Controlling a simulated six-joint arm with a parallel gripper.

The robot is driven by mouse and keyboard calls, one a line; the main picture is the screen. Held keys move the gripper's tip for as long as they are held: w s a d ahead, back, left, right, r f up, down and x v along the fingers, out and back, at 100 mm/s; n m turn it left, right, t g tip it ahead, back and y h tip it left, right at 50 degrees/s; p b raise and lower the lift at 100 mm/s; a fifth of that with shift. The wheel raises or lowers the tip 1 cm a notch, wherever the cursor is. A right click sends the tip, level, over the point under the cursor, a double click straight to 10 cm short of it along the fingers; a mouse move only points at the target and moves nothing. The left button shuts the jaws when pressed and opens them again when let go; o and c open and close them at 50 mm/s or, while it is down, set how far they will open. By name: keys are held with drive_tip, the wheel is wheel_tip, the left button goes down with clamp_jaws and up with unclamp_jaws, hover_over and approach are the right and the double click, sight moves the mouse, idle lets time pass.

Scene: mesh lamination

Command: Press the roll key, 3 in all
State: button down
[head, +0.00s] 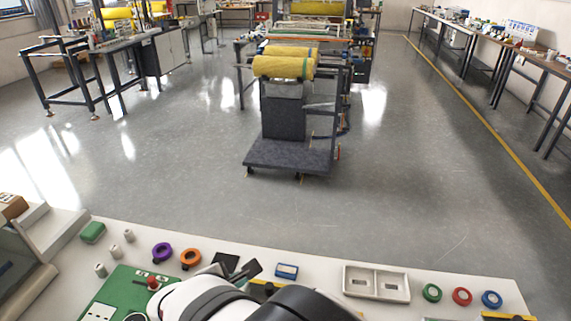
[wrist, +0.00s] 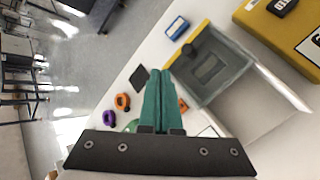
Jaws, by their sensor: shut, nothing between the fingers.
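My gripper (wrist: 160,73) has teal fingers pressed together with nothing between them. It is over the white table in the wrist view. A yellow box (wrist: 280,38) lies at the upper right of that view, apart from my fingertips. It carries a black block with pale lettering (wrist: 283,5), cut by the top edge, and a small dark display (wrist: 312,42). I cannot tell whether the black block is the roll key. My arm hides much of the table's front in the head view, and the fingertips are not clear there.
A blue box (head: 287,270), purple ring (head: 162,252), orange ring (head: 190,258), two-pocket tray (head: 376,283) and green board (head: 105,296) sit on the table.

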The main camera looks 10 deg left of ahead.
drive_tip(key=s+a+f+n+y, duration=0.1)
drive_tip(key=s+a+f+n, duration=0.1)
drive_tip(key=a, duration=0.4)
drive_tip(key=shift+n+y, duration=0.4)
drive_tip(key=shift+n, duration=0.4)
drive_tip(key=shift+f, duration=0.1)
drive_tip(key=shift+w+f, duration=0.1)
drive_tip(key=shift+f, duration=4.2)
drive_tip(key=shift+f, duration=0.4)
drive_tip(key=shift+f, duration=0.45)
drive_tip(key=shift+r, duration=0.15)
drive_tip(key=shift+d+r, duration=0.1)
drive_tip(key=shift+r, duration=0.65)
